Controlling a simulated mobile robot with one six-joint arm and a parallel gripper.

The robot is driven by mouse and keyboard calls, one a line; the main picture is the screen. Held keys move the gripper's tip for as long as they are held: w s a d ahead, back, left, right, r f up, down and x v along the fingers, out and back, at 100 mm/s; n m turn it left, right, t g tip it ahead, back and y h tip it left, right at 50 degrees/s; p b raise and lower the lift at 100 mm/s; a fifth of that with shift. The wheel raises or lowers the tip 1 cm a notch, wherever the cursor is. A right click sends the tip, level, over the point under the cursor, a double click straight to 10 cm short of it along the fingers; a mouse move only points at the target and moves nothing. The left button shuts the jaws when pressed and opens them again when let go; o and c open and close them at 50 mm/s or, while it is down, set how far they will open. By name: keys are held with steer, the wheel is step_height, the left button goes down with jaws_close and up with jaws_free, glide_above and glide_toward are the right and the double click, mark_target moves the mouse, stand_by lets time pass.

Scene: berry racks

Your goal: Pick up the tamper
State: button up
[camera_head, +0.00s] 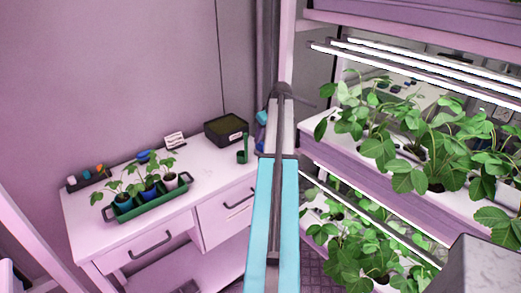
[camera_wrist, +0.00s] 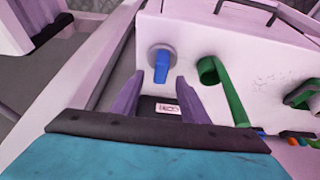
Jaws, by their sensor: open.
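My gripper (camera_wrist: 157,88) is open in the wrist view. Its two purple fingers are apart with nothing held between them. A blue-handled piece with a round grey end (camera_wrist: 161,64) lies just beyond the fingertips on the white surface. A green curved piece (camera_wrist: 222,88) is to its right, beside the right finger. I cannot tell for sure which of these is the tamper. In the head view an upright green item (camera_head: 243,150) stands near the right end of the white table (camera_head: 190,200). My fingers cannot be made out in the head view.
A green tray of seedlings (camera_head: 150,205) is on the table. A dark box (camera_head: 226,130) and a white card (camera_head: 175,140) are behind. Planted racks (camera_head: 370,185) rise at right. In the wrist view a small label (camera_wrist: 167,108) shows between the fingers.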

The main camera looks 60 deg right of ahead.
mark_target(261, 142)
steer(key=shift+f, duration=0.1)
steer(key=shift+p+x, duration=0.9)
steer(key=shift+x, duration=1.6)
jaws_close()
